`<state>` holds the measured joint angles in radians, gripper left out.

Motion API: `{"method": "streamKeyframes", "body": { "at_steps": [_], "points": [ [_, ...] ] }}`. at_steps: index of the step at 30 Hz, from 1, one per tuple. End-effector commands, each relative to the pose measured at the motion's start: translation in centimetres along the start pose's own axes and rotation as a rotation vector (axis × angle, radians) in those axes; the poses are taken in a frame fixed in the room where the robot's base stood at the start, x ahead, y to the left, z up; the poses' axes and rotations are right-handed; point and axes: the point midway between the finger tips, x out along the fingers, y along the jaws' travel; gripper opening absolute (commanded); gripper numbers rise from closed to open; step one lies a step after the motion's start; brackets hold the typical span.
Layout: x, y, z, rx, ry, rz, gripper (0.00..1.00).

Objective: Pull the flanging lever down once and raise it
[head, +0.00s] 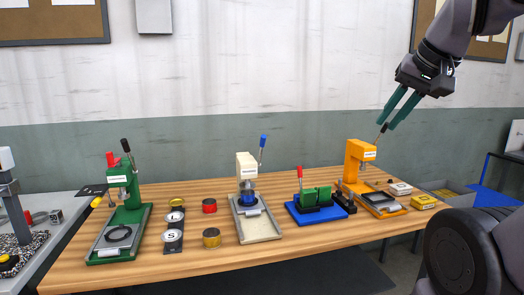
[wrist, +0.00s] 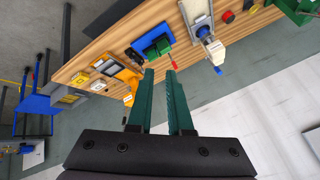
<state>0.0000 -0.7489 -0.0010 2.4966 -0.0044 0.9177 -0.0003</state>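Four small hand presses stand along the wooden table; their labels are too small to read, so I cannot tell which lever is the flanging one. The orange press (head: 359,160) at the right has a thin lever (head: 381,131) rising close to my fingertips. The cream press (head: 246,170) has a blue-knobbed lever (head: 263,142), upright. The green press (head: 124,190) has a black-knobbed lever (head: 126,147). My gripper (head: 386,123) is open above the orange press, with nothing clearly between its fingers. The wrist view shows its green fingers apart (wrist: 159,72) and the orange press (wrist: 128,76).
A blue fixture (head: 318,209) with green blocks and a red-tipped lever stands between the cream and orange presses. Yellow and white boxes (head: 423,202) lie at the right end. The wooden table (head: 190,258) is bare along its front.

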Motion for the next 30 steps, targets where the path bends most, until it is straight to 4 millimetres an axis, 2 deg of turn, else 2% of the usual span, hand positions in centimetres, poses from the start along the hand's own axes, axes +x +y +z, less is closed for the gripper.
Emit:
{"method": "streamKeyframes", "body": {
  "at_steps": [1, 2, 3, 5, 8, 12, 18, 24, 30],
  "points": [
    [0.2, -0.1, -0.3, -0.007, 0.004, 0.002, 0.42],
    [0.5, -0.2, -0.6, -0.013, 0.009, 0.003, 0.54],
    [1.0, -0.4, -1.2, -0.028, 0.019, 0.006, 0.57],
    [2.2, -1.0, -2.6, -0.06, 0.044, 0.011, 0.57],
    [5.2, -2.4, -5.8, -0.142, 0.107, 0.015, 0.57],
    [10.3, -5.4, -10.3, -0.276, 0.215, 0.0, 0.57],
    [18.0, -10.5, -14.4, -0.449, 0.371, -0.066, 0.57],
    [25.5, -15.7, -15.6, -0.589, 0.527, -0.167, 0.57],
    [31.9, -20.3, -14.0, -0.69, 0.684, -0.286, 0.57]
  ]
}}
